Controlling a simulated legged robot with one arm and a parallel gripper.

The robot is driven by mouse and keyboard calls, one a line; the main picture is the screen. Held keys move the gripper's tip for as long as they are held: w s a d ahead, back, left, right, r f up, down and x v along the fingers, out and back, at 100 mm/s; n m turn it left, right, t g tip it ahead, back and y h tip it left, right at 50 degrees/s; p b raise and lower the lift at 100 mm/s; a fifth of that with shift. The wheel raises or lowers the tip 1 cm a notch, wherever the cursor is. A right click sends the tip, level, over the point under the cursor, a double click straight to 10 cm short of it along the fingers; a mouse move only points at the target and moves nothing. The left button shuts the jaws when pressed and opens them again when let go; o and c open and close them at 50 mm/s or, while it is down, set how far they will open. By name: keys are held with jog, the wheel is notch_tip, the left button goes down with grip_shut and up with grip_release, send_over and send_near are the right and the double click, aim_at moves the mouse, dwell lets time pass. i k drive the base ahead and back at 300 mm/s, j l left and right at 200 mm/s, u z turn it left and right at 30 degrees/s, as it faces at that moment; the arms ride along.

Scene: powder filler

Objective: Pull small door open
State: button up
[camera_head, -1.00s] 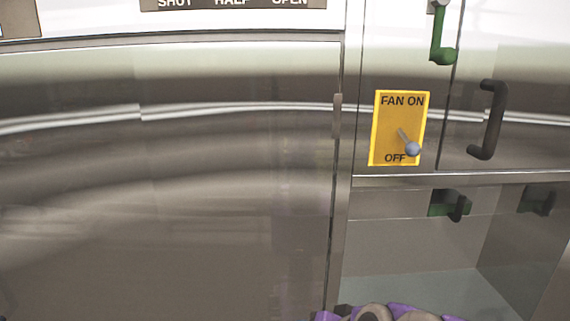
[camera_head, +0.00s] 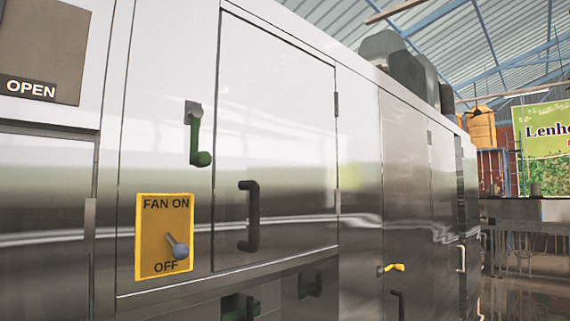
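The small door (camera_head: 290,130) is a square steel panel in the upper part of the machine, in the middle left of the head view. It looks shut, flush in its frame. A dark vertical handle (camera_head: 250,216) is on its left side, and hinges show on its right edge. A green latch lever (camera_head: 199,140) hangs downward just left of the door. My gripper is not in view.
A yellow fan switch plate (camera_head: 164,236) is left of the door, its toggle pointing down. Farther right are a yellow lever (camera_head: 391,268) and more cabinet doors. A table (camera_head: 530,210) and a green banner (camera_head: 545,140) are in the background at the right.

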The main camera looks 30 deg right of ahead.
aim_at(276, 195)
jog(key=z, duration=0.9)
